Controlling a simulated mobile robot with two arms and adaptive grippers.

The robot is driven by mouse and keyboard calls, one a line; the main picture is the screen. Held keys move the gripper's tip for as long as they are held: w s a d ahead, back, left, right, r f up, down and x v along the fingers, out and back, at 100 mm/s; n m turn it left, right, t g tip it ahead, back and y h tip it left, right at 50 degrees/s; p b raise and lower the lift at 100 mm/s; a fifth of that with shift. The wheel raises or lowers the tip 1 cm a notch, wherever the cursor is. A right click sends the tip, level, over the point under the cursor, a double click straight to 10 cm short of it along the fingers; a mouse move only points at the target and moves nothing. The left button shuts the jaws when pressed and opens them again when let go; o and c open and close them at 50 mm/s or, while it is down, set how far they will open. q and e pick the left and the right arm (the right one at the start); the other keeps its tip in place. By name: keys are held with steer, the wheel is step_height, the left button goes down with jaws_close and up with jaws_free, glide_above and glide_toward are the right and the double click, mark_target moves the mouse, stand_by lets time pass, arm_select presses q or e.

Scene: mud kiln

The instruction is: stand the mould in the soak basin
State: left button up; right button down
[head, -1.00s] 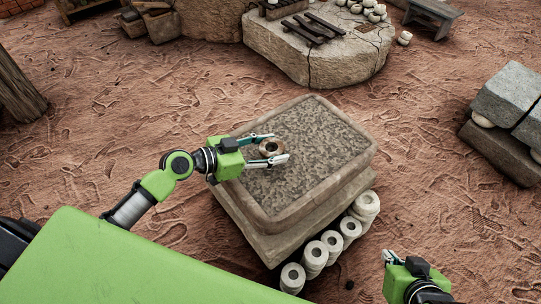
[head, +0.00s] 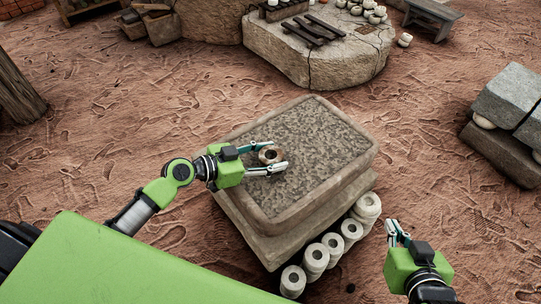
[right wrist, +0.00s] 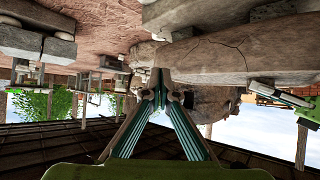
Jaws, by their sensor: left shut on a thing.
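The mould (head: 269,155) is a small brown ring-shaped piece with a dark hole in its middle. It is between the fingers of my left gripper (head: 275,157), which is shut on it. Both are over the left part of the soak basin (head: 318,197), a rectangular stone basin with a pale rim and a speckled grey inside. I cannot tell whether the mould touches the basin's bottom. My right gripper (head: 398,234) is empty, right of the basin and apart from it. In the right wrist view its fingertips (right wrist: 160,76) meet.
A big cracked stone slab (head: 320,60) with slats and pale pots lies behind. Grey blocks (head: 508,92) are at the far right. Bare earth lies between them.

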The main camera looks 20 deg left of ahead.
arm_select(q)
steer(key=o, duration=1.3)
